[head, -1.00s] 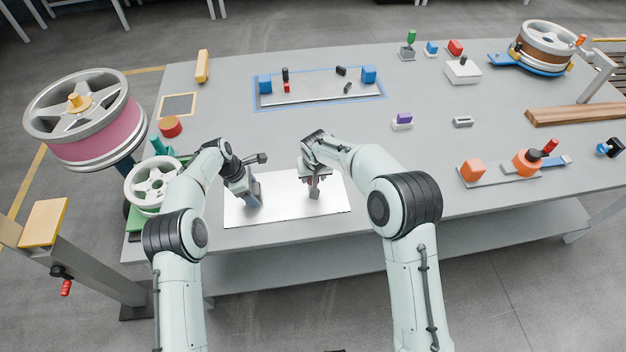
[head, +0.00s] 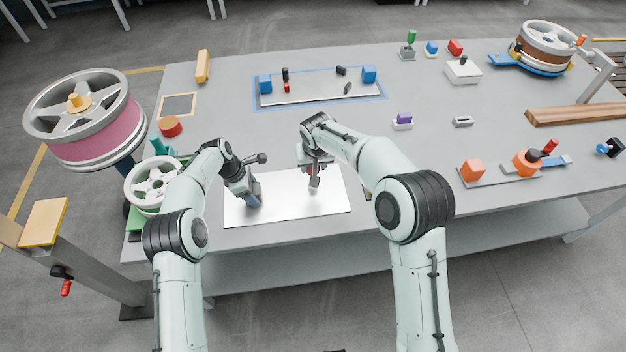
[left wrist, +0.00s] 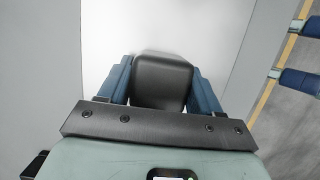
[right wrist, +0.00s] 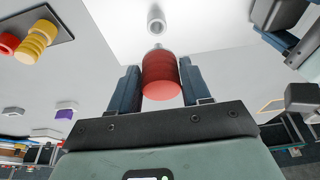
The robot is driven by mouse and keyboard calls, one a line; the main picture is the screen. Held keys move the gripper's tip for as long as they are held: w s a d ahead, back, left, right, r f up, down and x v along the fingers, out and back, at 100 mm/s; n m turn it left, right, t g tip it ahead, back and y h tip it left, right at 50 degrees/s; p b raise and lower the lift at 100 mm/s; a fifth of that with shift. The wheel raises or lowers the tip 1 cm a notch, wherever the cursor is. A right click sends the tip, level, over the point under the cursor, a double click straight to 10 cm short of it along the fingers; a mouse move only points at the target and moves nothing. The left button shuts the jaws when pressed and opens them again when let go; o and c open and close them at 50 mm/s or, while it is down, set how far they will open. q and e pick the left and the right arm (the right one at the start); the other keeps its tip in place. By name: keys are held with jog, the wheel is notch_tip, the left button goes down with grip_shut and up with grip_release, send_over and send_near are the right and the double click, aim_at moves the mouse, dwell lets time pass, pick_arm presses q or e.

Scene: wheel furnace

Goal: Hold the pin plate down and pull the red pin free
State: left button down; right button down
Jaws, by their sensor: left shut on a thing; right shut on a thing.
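The pin plate (head: 285,210) is a bright metal sheet near the table's front edge. My left gripper (head: 252,202) is at its left part, shut on a dark block-like grip (left wrist: 162,78) that stands over the plate. My right gripper (head: 314,184) is over the plate's right part, shut on the red pin (right wrist: 161,80). In the right wrist view the pin's red head is between the fingers, and a short grey tip shows past it. A grey hollow socket (right wrist: 156,21) stands on the plate beyond the tip, apparently apart from it. The fingers mostly hide the pin in the head view.
A blue-edged tray (head: 320,98) with small blocks lies behind my arms. A spoked wheel (head: 154,184) stands close to my left arm. Orange fixtures (head: 473,170) stand to the right. The table between the plate and the tray is mostly clear.

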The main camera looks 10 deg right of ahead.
dwell(0.3)
pick_arm(q)
jog(key=shift+c, duration=0.6)
grip_release()
jog(key=shift+v, duration=3.75)
jog(key=v, duration=1.2)
